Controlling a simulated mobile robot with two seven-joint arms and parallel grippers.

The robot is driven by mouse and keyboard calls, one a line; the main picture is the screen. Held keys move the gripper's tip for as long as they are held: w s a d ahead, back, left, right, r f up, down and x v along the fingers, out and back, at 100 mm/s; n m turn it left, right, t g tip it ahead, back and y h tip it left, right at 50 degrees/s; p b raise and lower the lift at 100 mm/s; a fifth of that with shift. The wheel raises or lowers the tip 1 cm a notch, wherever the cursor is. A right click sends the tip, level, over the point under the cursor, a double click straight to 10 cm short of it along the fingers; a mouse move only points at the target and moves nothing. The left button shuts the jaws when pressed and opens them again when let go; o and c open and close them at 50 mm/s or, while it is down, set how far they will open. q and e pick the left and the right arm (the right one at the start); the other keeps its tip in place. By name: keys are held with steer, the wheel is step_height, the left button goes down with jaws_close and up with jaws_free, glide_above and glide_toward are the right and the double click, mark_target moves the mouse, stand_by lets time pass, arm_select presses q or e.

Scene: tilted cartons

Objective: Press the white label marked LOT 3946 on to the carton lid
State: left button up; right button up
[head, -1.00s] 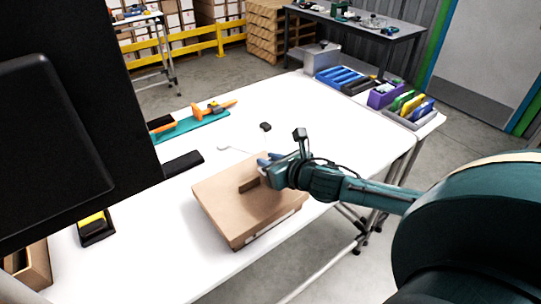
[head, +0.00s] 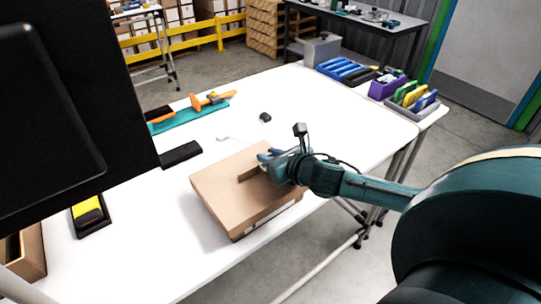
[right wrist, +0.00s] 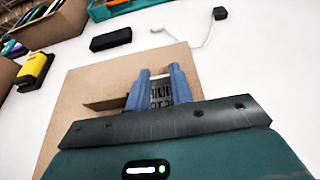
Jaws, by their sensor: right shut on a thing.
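The brown carton (head: 225,205) sits on the white table, its lid sloping. The lid also shows in the right wrist view (right wrist: 82,82). My right gripper (head: 265,157) is over the far right part of the lid. In the right wrist view its blue fingers (right wrist: 160,88) are shut on the white label (right wrist: 158,97), which looks grey in shade. Part of its print, including "OT 39", shows between the fingers; the rest is hidden. I cannot tell whether the label touches the lid. A darker brown patch, probably shadow, lies left of the fingers. My left gripper is not in view.
A white cord with a black end (head: 265,117) lies behind the carton. A black block (head: 180,154), a teal mat with orange tools (head: 190,115) and a yellow-and-black item (head: 90,214) lie leftward. Bins (head: 415,98) stand at the far right. A dark screen blocks the upper left.

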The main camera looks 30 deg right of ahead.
steer(key=shift+f, duration=0.15)
steer(key=shift+f, duration=0.2)
stand_by(0.6)
steer(key=o, duration=0.9)
